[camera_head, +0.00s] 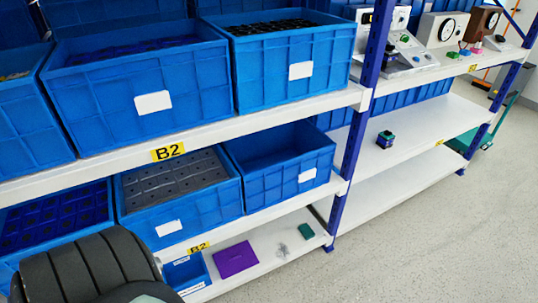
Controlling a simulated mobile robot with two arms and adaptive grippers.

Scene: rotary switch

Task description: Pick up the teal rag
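A small dark teal piece (306,231), which may be the teal rag, lies on the bottom shelf near the blue upright; it is too small to tell whether it is cloth. A small teal and black block (385,139) stands alone on the middle shelf of the right-hand rack. Neither of my grippers is in view. A dark ribbed part, apparently of my own body, fills the bottom left corner and hides part of the lower shelves.
A purple flat item (236,259), a small blue bin (186,272) and a small clear or grey item (283,251) share the bottom shelf. Large blue crates (140,112) fill the shelves above. Instruments (443,30) stand upper right. The grey floor (420,250) is open at right.

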